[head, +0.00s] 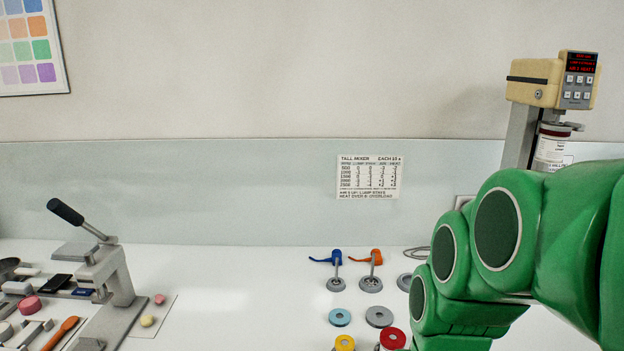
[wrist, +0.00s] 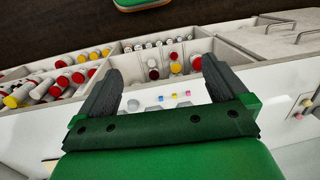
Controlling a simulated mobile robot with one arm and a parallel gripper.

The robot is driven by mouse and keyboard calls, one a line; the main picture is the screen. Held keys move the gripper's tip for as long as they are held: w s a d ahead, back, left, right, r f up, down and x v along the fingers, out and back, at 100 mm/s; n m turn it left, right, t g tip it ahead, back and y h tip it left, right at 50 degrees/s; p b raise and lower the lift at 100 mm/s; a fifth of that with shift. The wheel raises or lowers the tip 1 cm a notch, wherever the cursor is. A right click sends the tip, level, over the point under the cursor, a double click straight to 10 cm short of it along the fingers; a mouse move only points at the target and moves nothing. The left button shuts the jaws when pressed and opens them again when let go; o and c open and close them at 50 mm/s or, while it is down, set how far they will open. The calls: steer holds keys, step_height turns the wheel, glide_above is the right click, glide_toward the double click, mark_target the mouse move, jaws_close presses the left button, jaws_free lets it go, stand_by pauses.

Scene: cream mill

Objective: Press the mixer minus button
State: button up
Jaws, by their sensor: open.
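The mixer (head: 553,82) stands at the right in the head view, with a cream head on a grey column. Its front panel has a lit red display (head: 581,62) above a small keypad (head: 578,88). The key symbols are too small for me to tell which one is minus. A jar with a dark lid and white label (head: 552,150) is under the mixer head, its lower part hidden by my green arm. My gripper (wrist: 162,70) shows in the wrist view, open with nothing between its fingers. The mixer cannot be made out in the wrist view.
A printed tall mixer chart (head: 368,177) hangs on the wall. A lever press (head: 108,285) stands at the left of the white counter; coloured rings and blue and orange-handled tools lie in the middle. Beyond my fingers, a compartmented drawer (wrist: 125,60) holds several red and yellow-capped bottles.

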steer(key=s+d+f+g+h, duration=0.1)
steer(key=s+f, duration=0.2)
steer(key=s, duration=0.3)
steer(key=shift+d, duration=0.15)
steer(key=shift+w, duration=0.1)
jaws_close()
stand_by(1.2)
